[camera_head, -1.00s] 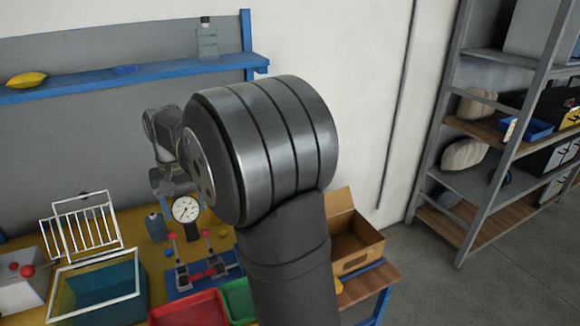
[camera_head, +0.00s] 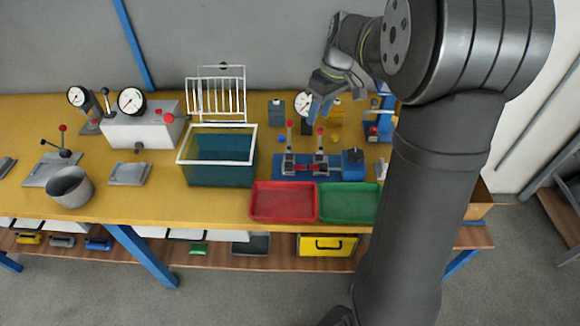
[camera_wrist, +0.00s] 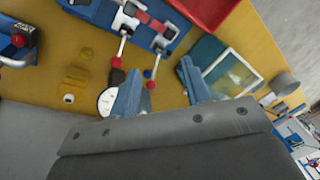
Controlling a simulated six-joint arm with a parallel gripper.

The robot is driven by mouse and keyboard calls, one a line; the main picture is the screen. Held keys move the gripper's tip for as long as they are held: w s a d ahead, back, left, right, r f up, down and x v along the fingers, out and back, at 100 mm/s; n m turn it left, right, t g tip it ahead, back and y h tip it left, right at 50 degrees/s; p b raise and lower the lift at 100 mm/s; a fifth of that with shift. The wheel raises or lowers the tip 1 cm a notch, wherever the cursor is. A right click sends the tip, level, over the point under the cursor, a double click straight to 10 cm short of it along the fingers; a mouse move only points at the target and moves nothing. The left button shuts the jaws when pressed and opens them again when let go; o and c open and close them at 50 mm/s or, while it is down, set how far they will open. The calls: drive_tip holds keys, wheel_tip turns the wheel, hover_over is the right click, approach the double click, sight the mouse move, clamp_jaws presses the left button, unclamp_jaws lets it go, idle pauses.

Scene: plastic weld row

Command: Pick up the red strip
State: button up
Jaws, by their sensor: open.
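The red strip (camera_head: 303,168) lies across a blue welding fixture (camera_head: 290,178), between two clamps with upright red-knobbed levers (camera_head: 320,145). In the wrist view the strip (camera_wrist: 152,22) shows near the top, partly covered by the clamps. My gripper (camera_head: 320,108) is behind and above the fixture in the head view. Its blue fingers (camera_wrist: 160,82) are spread apart with nothing held between them in the wrist view. The gripper is clear of the strip.
A red tray (camera_head: 283,217) and a green tray (camera_head: 345,215) sit in front of the fixture. A teal tank (camera_head: 221,183) with a white rack stands left. A dial gauge (camera_wrist: 105,102) and small bottles are behind. My arm hides the bench's right end.

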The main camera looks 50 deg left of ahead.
drive_tip(key=w+f+n, duration=0.1)
drive_tip(key=f+n, duration=0.1)
drive_tip(key=n, duration=0.3)
drive_tip(key=n+g+y, duration=0.1)
drive_tip(key=n+y, duration=0.1)
drive_tip(key=n, duration=0.1)
approach(298, 167)
drive_tip(key=shift+s+a+f, duration=0.25)
drive_tip(key=shift+a+f, duration=0.5)
drive_tip(key=shift+f, duration=0.1)
drive_tip(key=shift+d+x, duration=0.2)
drive_tip(key=shift+x, duration=1.1)
drive_tip(key=shift+d+x, duration=0.2)
drive_tip(key=shift+x, duration=1.15)
drive_tip(key=shift+f, duration=0.1)
clamp_jaws()
